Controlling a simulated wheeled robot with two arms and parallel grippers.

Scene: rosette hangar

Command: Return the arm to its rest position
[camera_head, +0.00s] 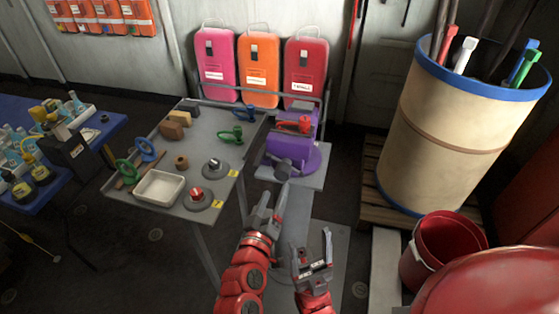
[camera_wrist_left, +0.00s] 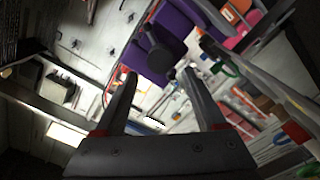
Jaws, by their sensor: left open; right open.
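My left gripper (camera_head: 269,203) is the higher one, in front of the purple device (camera_head: 302,153) and a little below it in the picture. In the left wrist view my left gripper (camera_wrist_left: 158,78) has its two dark fingers apart with nothing held between them. The purple device (camera_wrist_left: 177,28) and its dark knob (camera_wrist_left: 154,50) show beyond the fingertips, with no clear contact. My right gripper (camera_head: 312,250) is lower and further right, open and empty above the floor.
A grey table (camera_head: 211,125) holds a white tray (camera_head: 160,187), red-topped round part (camera_head: 197,196), and green clamps. Right stand a blue-rimmed barrel (camera_head: 450,130) and red bucket (camera_head: 445,235). A blue table (camera_head: 105,130) with bottles is at left.

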